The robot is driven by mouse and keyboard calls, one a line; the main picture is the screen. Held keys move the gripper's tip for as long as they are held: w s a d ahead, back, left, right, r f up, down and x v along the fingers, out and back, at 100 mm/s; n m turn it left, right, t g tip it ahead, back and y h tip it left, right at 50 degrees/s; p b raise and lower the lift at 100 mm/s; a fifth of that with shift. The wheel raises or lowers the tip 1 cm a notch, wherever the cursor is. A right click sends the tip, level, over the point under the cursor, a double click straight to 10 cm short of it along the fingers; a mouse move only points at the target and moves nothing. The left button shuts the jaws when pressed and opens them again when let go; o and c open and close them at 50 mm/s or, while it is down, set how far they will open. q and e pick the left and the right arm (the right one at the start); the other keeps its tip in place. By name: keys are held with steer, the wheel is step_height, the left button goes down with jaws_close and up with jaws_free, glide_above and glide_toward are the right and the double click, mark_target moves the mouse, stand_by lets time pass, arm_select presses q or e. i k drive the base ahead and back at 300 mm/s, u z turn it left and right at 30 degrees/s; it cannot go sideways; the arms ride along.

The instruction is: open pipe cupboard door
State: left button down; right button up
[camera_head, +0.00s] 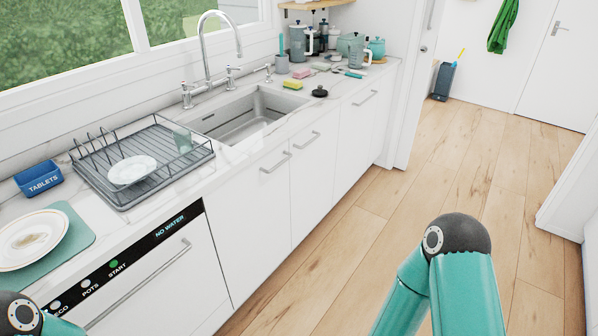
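A row of white cupboard doors runs under the counter in the head view. The near door (250,220) and the one beside it (315,175) are below the sink. Each has a bar handle near its top: the near handle (275,163) and the second handle (307,141). A farther front (355,130) has its own handle (365,97). All look shut. No label shows which is the pipe cupboard. Teal links of my arms show at the bottom left and bottom right; neither gripper is in view.
A dishwasher (165,285) with a black "NO WATER" panel stands left of the doors. Above are a dish rack (190,160), plate (32,240), blue tablets box (38,179) and sink (240,115). The wooden floor (340,240) before the doors is clear.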

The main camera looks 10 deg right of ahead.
mark_target(248, 215)
steer(key=u, duration=0.15)
steer(key=i, duration=0.9)
steer(key=z, duration=0.05)
